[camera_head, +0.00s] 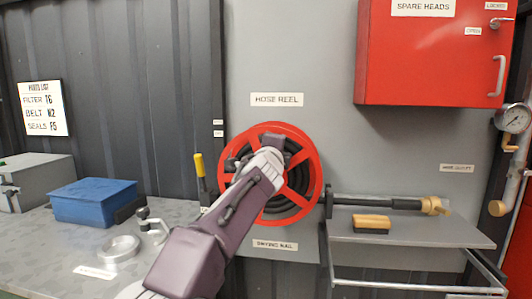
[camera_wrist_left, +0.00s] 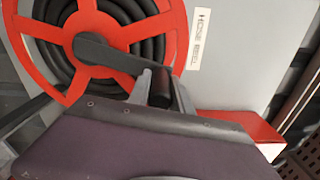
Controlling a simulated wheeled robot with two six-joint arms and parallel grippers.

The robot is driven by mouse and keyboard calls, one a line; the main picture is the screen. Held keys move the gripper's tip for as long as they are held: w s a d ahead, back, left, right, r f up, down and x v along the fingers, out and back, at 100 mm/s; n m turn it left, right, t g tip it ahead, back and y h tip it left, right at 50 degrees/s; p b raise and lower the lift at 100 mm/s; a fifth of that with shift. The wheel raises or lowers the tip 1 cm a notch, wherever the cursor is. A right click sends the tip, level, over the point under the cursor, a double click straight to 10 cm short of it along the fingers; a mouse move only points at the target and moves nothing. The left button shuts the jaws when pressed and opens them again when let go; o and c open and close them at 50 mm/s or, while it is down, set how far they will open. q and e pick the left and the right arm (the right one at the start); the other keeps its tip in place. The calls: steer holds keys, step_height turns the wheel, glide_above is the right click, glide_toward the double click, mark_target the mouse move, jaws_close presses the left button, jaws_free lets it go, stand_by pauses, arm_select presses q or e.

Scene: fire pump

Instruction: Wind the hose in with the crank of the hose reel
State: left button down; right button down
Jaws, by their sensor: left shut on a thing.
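The hose reel (camera_head: 315,188) is a red spoked wheel on the grey panel, with dark hose coiled behind the spokes. In the left wrist view the reel's red rim (camera_wrist_left: 181,30) and black hose coils (camera_wrist_left: 58,58) fill the upper left. A dark crank arm (camera_wrist_left: 112,55) runs from the hub to a black crank handle (camera_wrist_left: 161,86). My left gripper (camera_wrist_left: 162,90) is shut on this handle, with a grey finger on each side. In the head view my left arm covers part of the reel and mostly hides the crank. My right gripper is in neither view.
A red cabinet (camera_head: 430,55) juts out at the upper right. A shelf (camera_head: 420,235) right of the reel carries a yellow-topped block (camera_head: 371,221), below a black nozzle with a brass end (camera_head: 435,205). A blue box (camera_head: 93,202) stands on the left bench.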

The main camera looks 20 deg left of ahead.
arm_select(q)
steer(key=shift+w+d+f+m, duration=0.15)
steer(key=shift+d+f+m, duration=0.05)
steer(key=shift+d+m, duration=0.3)
steer(key=shift+w+d+f+m, duration=0.1)
steer(key=shift+d+f+m, duration=0.05)
steer(key=shift+d+m, duration=0.3)
steer(key=c, duration=1.2)
jaws_free()
steer(key=shift+o, duration=0.2)
steer(key=shift+s+b, duration=0.15)
steer(key=shift+b, duration=0.2)
steer(key=b+v, duration=0.2)
steer(key=v, duration=0.7)
